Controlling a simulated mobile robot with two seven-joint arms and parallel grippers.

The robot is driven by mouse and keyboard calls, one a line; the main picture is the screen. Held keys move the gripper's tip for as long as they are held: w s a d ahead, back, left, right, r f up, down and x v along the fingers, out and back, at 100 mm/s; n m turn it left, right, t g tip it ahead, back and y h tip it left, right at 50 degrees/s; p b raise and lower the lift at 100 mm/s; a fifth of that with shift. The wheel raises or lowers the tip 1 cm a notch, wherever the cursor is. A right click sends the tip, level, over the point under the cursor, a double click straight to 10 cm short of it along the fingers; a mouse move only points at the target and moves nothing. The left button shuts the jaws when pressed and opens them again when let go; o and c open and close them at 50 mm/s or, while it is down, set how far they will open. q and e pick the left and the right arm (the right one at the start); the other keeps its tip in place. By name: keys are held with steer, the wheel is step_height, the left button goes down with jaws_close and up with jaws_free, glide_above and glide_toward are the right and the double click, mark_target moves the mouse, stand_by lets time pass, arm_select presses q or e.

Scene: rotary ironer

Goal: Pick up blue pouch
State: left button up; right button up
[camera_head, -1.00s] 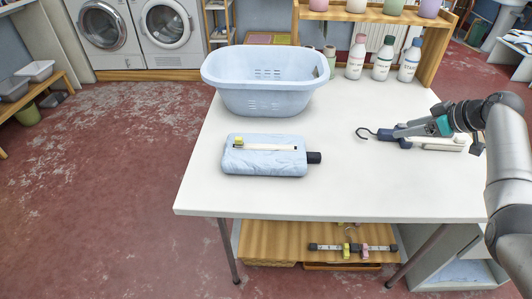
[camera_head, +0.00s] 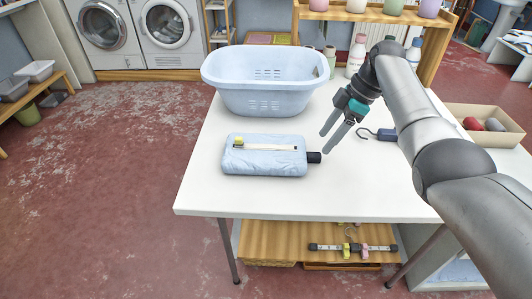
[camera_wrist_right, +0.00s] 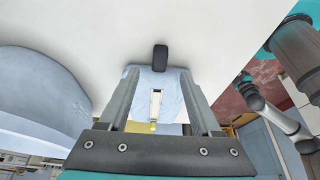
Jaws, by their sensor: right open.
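The blue pouch (camera_head: 262,160) is a light blue, padded, soft-looking piece lying flat on the white table. A black end sticks out at its right, and a white strip with a yellow piece lies on its top. My right gripper (camera_head: 326,143) is open and empty, just right of the black end, pointing down toward the table. In the right wrist view, which is upside down, the pouch (camera_wrist_right: 172,82) and its black end show between the open fingers. A grey arm, apparently my left, ends in a small dark gripper (camera_wrist_right: 248,92) at the right edge there; its jaws are unclear.
A light blue basket (camera_head: 262,95) stands behind the pouch. A cardboard box (camera_head: 500,120) with rolled items stands at the right. The table (camera_head: 250,195) is clear in front of the pouch.

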mark_target(313, 154)
steer(key=shift+x, duration=2.95)
steer(key=shift+a+r, duration=0.1)
steer(key=shift+a, duration=0.05)
steer(key=shift+c, duration=0.2)
jaws_close()
